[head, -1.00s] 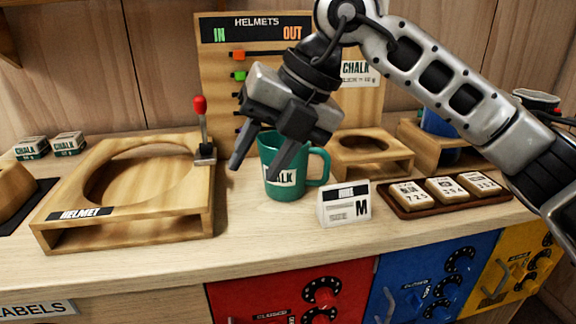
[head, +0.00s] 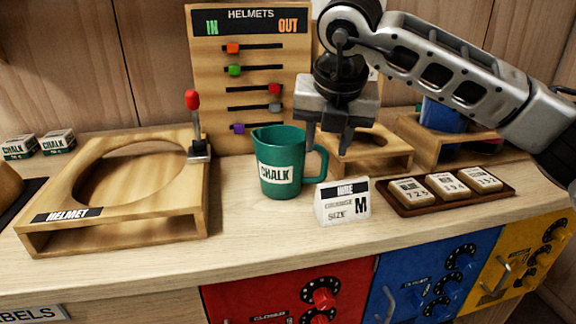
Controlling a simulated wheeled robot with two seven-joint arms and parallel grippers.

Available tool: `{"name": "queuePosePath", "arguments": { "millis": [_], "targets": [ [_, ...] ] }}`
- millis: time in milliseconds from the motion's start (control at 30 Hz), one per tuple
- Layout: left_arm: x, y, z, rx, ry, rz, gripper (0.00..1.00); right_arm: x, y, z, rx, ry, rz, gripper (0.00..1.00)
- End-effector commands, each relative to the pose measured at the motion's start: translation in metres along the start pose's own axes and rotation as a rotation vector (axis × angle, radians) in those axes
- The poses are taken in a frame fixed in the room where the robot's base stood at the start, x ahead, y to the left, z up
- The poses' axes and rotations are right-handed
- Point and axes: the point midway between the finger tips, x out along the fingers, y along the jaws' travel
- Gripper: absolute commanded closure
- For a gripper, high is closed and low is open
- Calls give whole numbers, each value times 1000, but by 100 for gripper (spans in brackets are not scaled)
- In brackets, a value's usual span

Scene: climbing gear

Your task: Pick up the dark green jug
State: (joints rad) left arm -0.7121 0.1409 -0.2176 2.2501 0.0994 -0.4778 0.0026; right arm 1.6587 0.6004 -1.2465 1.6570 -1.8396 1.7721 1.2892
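The dark green jug (head: 287,150) stands upright on the wooden counter, with a white "CHALK" label on its front, its spout to the left and its handle (head: 320,165) to the right. My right gripper (head: 328,146) points down at the handle side of the jug, its two fingers spread apart. One fingertip is close to the top of the handle; I cannot tell whether it touches. Nothing shows between the fingers. My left gripper is not in view.
A wooden helmet stand (head: 120,232) with a red-knobbed lever (head: 193,100) is left of the jug. A size card (head: 342,202) stands close in front, right. A tray of tags (head: 450,197) lies further right. A wooden ring stand (head: 400,160) is behind.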

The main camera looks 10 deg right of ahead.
Motion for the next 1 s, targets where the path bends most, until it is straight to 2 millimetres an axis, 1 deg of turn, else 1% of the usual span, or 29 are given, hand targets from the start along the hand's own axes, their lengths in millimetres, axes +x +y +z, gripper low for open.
{"name": "queuePosePath", "arguments": {
  "millis": [67,300,367,467,667,767,800,833,1000],
  "targets": [
    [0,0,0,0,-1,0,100,6,-1,0,0,1,-1,62],
    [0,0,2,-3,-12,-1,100,41,-4,-3,0,2,-1,62],
    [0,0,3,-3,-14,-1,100,47,-3,-3,0,3,0,62],
    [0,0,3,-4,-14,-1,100,52,-3,-3,0,1,1,62],
    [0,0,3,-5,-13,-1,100,52,-3,-3,0,0,1,62],
    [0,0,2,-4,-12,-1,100,52,-3,-3,0,0,1,87],
    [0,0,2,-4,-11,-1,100,52,-3,-3,0,0,1,98],
    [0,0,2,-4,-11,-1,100,52,-3,-3,0,0,1,100],
    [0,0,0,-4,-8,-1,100,52,-3,-2,0,-1,2,100]
  ]
}}
